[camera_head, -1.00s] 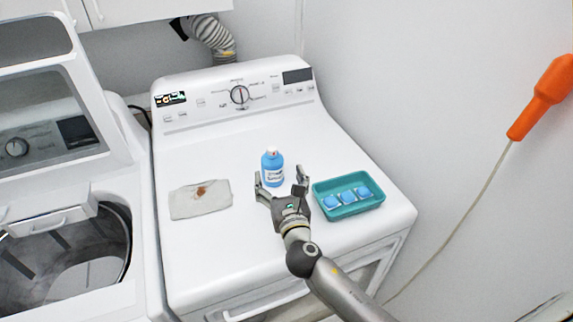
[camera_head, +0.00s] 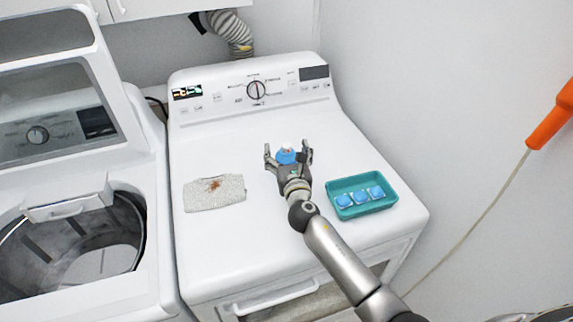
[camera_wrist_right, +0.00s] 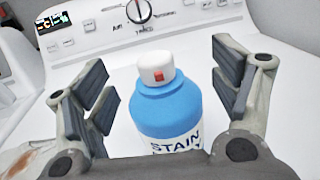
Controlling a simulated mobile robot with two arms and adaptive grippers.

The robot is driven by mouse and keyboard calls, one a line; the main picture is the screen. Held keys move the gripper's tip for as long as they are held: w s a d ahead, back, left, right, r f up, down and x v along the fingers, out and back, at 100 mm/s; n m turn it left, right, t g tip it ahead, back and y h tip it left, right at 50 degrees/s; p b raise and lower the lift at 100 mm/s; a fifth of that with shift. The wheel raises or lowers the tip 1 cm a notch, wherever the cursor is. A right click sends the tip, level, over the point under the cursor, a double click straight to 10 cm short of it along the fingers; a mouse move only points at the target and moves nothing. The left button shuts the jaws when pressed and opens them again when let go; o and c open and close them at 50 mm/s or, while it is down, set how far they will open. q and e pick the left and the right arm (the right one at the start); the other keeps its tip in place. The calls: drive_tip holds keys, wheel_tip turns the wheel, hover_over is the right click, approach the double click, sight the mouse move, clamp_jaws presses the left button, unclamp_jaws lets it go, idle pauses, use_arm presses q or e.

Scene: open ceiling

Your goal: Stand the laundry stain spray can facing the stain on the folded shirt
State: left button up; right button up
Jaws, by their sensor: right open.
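The blue spray can (camera_head: 286,156) with a white cap stands upright on the white dryer top. In the right wrist view the can (camera_wrist_right: 166,108) shows a red nozzle mark on its cap and a label reading "STAIN", both facing the camera. My right gripper (camera_head: 287,150) is open, its fingers on either side of the can; in the wrist view gaps show between both fingers and the can. The folded shirt (camera_head: 228,196), pale grey with a reddish-brown stain (camera_head: 214,185), lies left of the can. The gripper hides the can's lower part in the head view. My left gripper is not in view.
A teal tray (camera_head: 384,205) holding several blue items stands right of my right arm. The control panel (camera_head: 215,93) rises behind the can. An open washer (camera_head: 70,240) is at left. The dryer top (camera_head: 235,150) is clear between shirt and can.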

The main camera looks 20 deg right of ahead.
drive_tip(key=shift+c, duration=0.9)
clamp_jaws()
drive_tip(key=shift+r, duration=0.1)
drive_tip(key=shift+r, duration=0.1)
